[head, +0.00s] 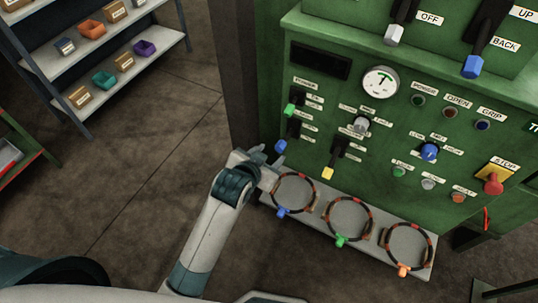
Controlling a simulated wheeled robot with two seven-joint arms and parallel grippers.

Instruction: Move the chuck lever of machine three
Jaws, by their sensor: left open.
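A green machine panel (329,95) stands at the right; I cannot see a number marking it as machine three. On its left side are small levers with a green tip (290,110), a blue tip (281,146) and a yellow tip (328,173). Higher up are a white-tipped lever (394,35) beside an OFF label and a larger blue-tipped lever (472,67) beside UP and BACK labels. I cannot read which one is the chuck lever. My left gripper (276,164) is open, just below the small blue tip; I cannot tell if they touch. My right gripper is out of view.
A pale shelf (313,222) with three dark rings, tagged blue, green and orange, juts out below the panel. A red stop button (493,184) is at right. A rack (110,62) with small bins stands at upper left. The floor between is clear.

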